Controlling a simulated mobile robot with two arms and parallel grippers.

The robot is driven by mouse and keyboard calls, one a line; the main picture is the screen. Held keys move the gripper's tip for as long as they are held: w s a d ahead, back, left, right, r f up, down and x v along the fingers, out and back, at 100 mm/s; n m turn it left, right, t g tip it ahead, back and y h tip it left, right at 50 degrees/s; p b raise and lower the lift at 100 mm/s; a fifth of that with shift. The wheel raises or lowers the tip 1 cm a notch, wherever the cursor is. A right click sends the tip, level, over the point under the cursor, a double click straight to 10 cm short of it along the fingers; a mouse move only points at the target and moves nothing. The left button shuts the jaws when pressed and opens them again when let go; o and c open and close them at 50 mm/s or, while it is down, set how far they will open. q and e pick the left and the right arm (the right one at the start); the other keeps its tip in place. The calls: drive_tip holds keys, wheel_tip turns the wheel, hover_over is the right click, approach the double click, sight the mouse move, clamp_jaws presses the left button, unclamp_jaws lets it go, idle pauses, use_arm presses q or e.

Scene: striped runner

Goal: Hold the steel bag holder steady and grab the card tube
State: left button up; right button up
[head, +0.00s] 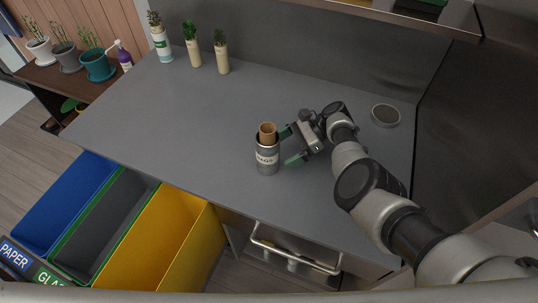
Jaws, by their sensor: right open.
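The steel bag holder (267,161) is a grey cylinder with a "BAGS" label, standing upright on the grey counter. The brown card tube (267,131) stands inside it, its top end rising above the holder's rim. My right gripper (287,147) is open, its green-tipped fingers reaching from the right toward the holder. One finger is near the holder's upper rim and the other is at its lower right. I cannot tell whether either finger touches it. My left gripper is not in view.
The counter (150,115) is clear to the left of the holder. Potted plants (221,55) stand along its back edge, and a round grey disc (385,115) lies at the right. Blue, dark and yellow bins (165,240) stand below the front edge, beside a metal rail (295,258).

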sight(271, 157)
drive_tip(key=shift+x, duration=2.55)
drive_tip(key=shift+c, duration=0.3)
